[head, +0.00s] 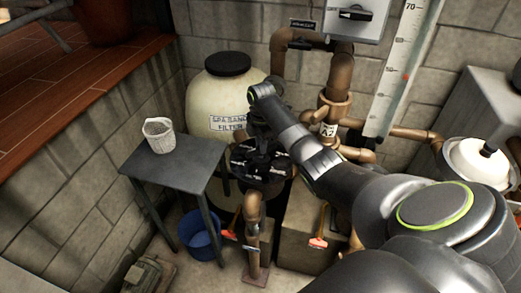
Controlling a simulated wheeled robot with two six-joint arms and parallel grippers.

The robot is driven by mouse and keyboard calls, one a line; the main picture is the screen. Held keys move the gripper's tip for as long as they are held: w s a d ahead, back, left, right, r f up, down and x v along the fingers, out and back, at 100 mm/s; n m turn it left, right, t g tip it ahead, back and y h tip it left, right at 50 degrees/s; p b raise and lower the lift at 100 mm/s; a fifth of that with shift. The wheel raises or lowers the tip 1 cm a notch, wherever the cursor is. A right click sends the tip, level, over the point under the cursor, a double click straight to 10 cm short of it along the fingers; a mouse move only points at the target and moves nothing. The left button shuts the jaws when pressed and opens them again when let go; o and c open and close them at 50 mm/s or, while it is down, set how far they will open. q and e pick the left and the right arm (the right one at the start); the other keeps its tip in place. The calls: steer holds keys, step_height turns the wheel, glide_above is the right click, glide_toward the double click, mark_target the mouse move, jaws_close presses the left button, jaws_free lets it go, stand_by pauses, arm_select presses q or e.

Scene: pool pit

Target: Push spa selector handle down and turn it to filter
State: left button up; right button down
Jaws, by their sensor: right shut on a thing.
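The spa selector valve shows as a dark round top (243,165) with pale marks around it, in front of the cream tank labelled as the spa sand filter (205,105). My right arm reaches in from the lower right and bends down over the valve. My right gripper (259,138) is shut on the selector handle above the dial. The handle is mostly hidden by the gripper and wrist, so I cannot tell which position it points to. The position words on the dial are too small to read. My left gripper is not in view.
A grey table (185,168) with a pale basket (158,135) stands left of the valve. A blue bucket (198,236) is below it. Brown pipes (338,85) rise behind my arm. Pipes with orange-red handles (318,242) stand in front. A white gauge board (405,65) is at the right.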

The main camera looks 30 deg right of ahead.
steer(key=n, duration=0.4)
steer(key=shift+f+n+p, duration=0.1)
steer(key=shift+n+p, duration=0.2)
steer(key=shift+p, duration=0.1)
steer(key=n, duration=0.4)
steer(key=shift+s+f+n, duration=0.1)
steer(key=shift+n, duration=0.2)
steer(key=c, duration=1.2)
jaws_free()
steer(key=shift+c, duration=0.2)
steer(key=shift+p, duration=0.3)
step_height(320, 180, up, 8)
steer(key=p, duration=0.7)
steer(key=shift+f, duration=0.35)
steer(key=shift+f, duration=0.1)
